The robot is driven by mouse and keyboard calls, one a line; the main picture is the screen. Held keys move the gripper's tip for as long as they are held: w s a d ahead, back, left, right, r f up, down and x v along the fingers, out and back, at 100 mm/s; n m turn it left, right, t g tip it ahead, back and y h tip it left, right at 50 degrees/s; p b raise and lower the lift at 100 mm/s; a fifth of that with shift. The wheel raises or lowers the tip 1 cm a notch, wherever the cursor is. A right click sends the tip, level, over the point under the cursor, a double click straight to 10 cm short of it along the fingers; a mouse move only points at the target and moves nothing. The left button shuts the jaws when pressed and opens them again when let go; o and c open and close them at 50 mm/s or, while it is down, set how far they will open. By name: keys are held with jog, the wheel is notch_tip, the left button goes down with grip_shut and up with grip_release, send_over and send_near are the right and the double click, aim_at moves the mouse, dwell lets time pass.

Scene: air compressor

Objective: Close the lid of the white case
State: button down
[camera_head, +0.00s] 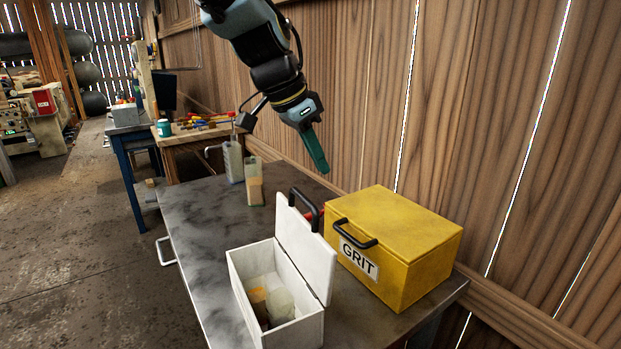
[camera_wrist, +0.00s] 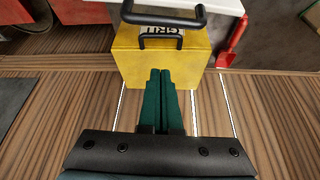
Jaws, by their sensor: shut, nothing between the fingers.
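The white case (camera_head: 244,285) stands on the near part of the grey table, with its lid (camera_head: 305,245) open and standing upright on the case's right side. A black handle is on the lid, and it also shows in the wrist view (camera_wrist: 163,19). A yellowish block (camera_head: 259,303) and a pale block (camera_head: 280,304) lie inside the case. My gripper (camera_head: 321,168) hangs in the air above and behind the lid, apart from it, with its green fingers shut and empty. In the wrist view the shut fingers (camera_wrist: 160,75) point toward the yellow box.
A yellow box labelled GRIT (camera_head: 400,240) stands close to the right of the lid. A red scoop (camera_wrist: 233,43) shows in the wrist view. Two containers (camera_head: 254,183) stand at the table's back. The plank wall borders the right. The table's left part (camera_head: 195,235) is clear.

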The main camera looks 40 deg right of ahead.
jog(key=f+p, duration=0.1)
jog(key=a+f, duration=0.1)
jog(key=f, duration=0.1)
jog(key=a+f+p, duration=0.1)
jog(key=shift+w+f+p, duration=0.15)
jog(key=shift+f+p, duration=0.2)
jog(key=shift+f, duration=0.05)
jog(key=shift+f+b, duration=0.15)
jog(key=shift+b, duration=0.35)
